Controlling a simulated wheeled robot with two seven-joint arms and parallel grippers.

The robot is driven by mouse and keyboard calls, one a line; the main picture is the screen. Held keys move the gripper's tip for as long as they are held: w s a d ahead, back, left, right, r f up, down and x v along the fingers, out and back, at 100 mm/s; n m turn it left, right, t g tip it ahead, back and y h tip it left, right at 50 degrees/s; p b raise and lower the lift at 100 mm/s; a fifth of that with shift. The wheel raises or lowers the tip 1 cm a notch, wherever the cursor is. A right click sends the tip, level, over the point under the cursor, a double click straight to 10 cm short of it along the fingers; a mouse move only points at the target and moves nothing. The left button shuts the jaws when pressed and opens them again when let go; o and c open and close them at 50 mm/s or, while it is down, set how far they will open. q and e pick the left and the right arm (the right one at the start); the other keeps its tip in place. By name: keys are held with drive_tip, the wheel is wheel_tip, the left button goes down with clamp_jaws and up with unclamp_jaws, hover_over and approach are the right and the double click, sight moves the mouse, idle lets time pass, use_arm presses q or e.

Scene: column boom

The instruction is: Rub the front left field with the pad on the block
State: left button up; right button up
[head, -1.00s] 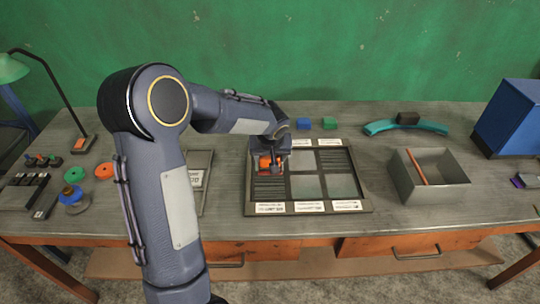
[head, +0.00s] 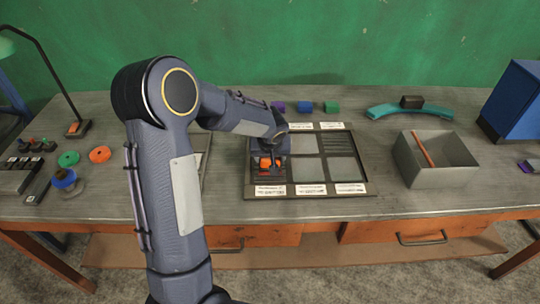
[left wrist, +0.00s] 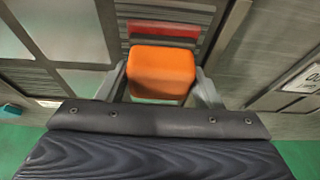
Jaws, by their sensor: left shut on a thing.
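My left gripper (head: 268,168) is shut on an orange block (head: 266,163) over the front left field (head: 268,180) of a framed board (head: 308,196). The left wrist view shows the orange block (left wrist: 162,70) between the fingers, with a red strip (left wrist: 165,30) and dark ridged bars of the field (left wrist: 190,8) beyond it. The pad under the block is not clearly visible. I cannot tell whether it touches the field. My right gripper is not in view.
The board's other fields, such as the front middle one (head: 307,169), lie to the right. A grey open bin (head: 445,170) with an orange stick stands further right. Purple, blue (head: 305,107) and green blocks sit behind the board. Discs and a blue-topped knob (head: 64,178) lie left.

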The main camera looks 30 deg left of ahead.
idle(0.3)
use_arm(q)
drive_tip(key=shift+b, duration=0.4)
drive_tip(key=shift+f+b, duration=0.65)
drive_tip(key=shift+b, duration=0.2)
drive_tip(key=shift+s+a, duration=0.5)
drive_tip(key=shift+a, duration=0.3)
drive_tip(key=shift+w+d+f+b, duration=0.15)
drive_tip(key=shift+w+d+b, duration=0.25)
drive_tip(key=shift+d+b, duration=0.35)
drive_tip(key=shift+w+d+f+b, duration=0.1)
drive_tip(key=shift+w+d+b, duration=0.2)
drive_tip(key=shift+d, duration=0.2)
drive_tip(key=shift+w+d+b, duration=0.15)
drive_tip(key=shift+d+b, duration=0.1)
drive_tip(key=shift+d, duration=0.2)
